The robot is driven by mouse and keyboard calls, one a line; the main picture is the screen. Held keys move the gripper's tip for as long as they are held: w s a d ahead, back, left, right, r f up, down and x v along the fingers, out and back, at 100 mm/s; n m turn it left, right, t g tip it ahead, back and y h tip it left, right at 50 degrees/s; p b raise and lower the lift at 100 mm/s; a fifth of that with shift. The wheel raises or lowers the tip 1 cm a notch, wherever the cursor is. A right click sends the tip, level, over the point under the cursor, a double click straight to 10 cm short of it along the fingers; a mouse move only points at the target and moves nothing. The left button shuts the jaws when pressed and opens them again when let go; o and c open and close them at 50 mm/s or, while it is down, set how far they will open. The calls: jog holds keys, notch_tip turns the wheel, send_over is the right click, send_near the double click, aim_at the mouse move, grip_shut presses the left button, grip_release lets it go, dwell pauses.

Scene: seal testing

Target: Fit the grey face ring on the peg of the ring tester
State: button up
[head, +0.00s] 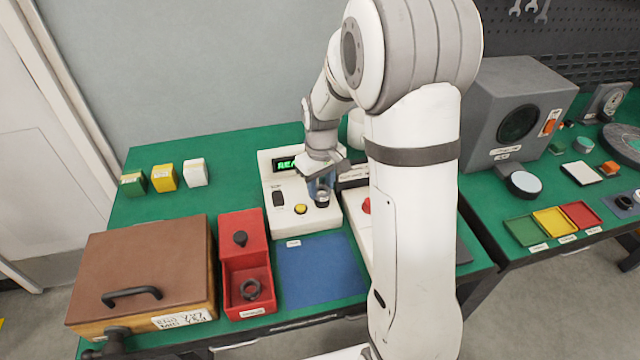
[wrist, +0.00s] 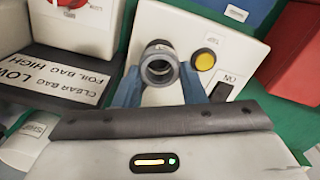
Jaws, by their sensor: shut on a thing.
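The ring tester is a white box (head: 283,213) with a lit green display, a dark switch and a yellow button (head: 300,209); its top also shows in the wrist view (wrist: 225,50). My gripper (wrist: 159,84) has blue fingers and is shut on the grey face ring (wrist: 160,70), which is between the fingertips. In the head view my gripper (head: 322,186) is low over the right part of the tester. A dark round part (wrist: 157,46) shows just beyond the ring. The peg is not clearly seen, and I cannot tell whether the ring is around it.
A red bin (head: 232,300) with a dark ring in it and a brown-lidded box (head: 150,255) stand at the front left. A blue mat (head: 318,270) is bare in front of the tester. A white device with a red knob (head: 366,205) stands close on the right.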

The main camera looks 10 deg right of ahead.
jog(key=shift+f+b, duration=0.45)
jog(key=shift+f, duration=0.25)
jog(key=o, duration=1.1)
notch_tip(320, 180, up, 7)
jog(key=p, duration=0.5)
jog(key=shift+r, duration=0.1)
jog(key=s+r+m+t, duration=0.1)
jog(key=s+r, duration=0.2)
jog(key=s, duration=0.4)
jog(key=s+r+m+t, duration=0.1)
jog(key=s+r+m, duration=0.1)
jog(key=s+r, duration=0.2)
jog(key=s+r+m, duration=0.1)
jog(key=s+r, duration=0.3)
jog(key=s, duration=0.6)
jog(key=shift+s+r+t, duration=0.25)
jog(key=shift+s+t, duration=0.15)
